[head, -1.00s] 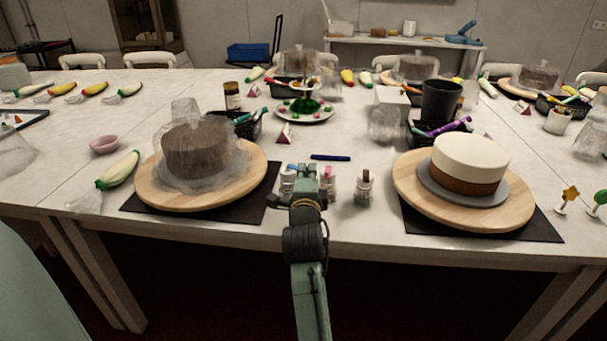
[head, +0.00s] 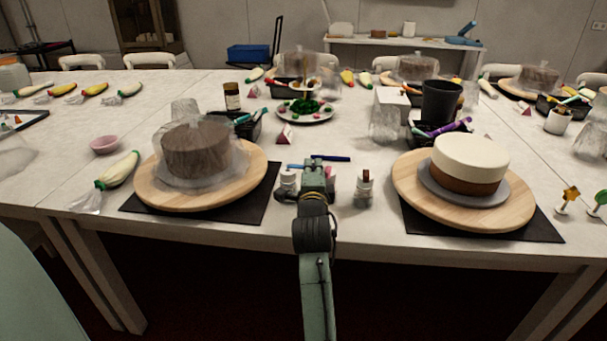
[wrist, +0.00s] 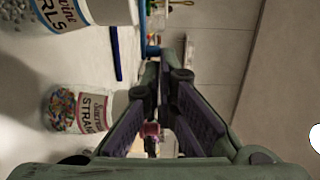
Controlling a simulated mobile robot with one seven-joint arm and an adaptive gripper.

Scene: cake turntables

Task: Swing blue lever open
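A blue device with a slanted blue arm (head: 467,29), the only lever-like blue thing I can make out, stands on the back shelf at the upper right of the head view. It is small and far off, so how its lever stands is hard to tell. My gripper (head: 316,166) is over the near edge of the front table, far from that device. In the wrist view my gripper (wrist: 164,88) shows two dark padded fingers with a gap between them, and nothing is held. The blue device cannot be made out in the wrist view.
Small sprinkle jars (head: 363,190) stand close beside my gripper; one labelled jar (wrist: 75,108) shows in the wrist view. A dark blue pen (head: 330,158) lies just beyond. Turntables with cakes flank it, the left one (head: 255,185) and the right one (head: 410,185). The long table separates me from the shelf.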

